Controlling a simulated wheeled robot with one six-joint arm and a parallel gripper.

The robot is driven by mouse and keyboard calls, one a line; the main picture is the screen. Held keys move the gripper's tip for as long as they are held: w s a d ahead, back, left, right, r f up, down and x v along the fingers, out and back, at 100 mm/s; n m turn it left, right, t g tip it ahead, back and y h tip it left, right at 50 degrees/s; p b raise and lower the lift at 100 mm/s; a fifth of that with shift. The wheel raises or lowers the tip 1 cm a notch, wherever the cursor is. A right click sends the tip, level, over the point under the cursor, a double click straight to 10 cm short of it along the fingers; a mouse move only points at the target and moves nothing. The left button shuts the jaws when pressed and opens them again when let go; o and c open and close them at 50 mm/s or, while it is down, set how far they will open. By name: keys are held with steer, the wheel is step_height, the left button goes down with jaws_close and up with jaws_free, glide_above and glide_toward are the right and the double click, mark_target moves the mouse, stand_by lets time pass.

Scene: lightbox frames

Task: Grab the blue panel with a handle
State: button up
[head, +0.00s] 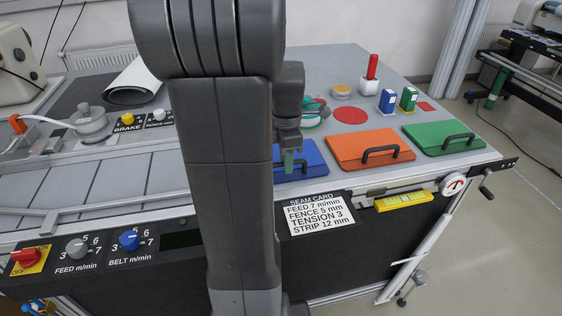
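The blue panel (314,158) lies flat on the table top, left of an orange panel. My own arm covers its left part. A dark handle shows in part near its front edge. My gripper (289,163) points down over the blue panel, by the handle. I cannot tell whether the fingers touch the handle or whether they are open or shut.
The orange panel (352,146) and a green panel (430,134), each with a black handle, lie to the right. Behind stand a teal object (312,118), a red-handled tool (371,72), a blue block (387,101) and a green block (408,99). A seam card (317,215) hangs in front.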

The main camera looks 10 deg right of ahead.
step_height(320, 180, down, 2)
steer(key=shift+c, duration=0.2)
jaws_close()
steer(key=shift+w+r, duration=0.1)
steer(key=shift+r, duration=0.05)
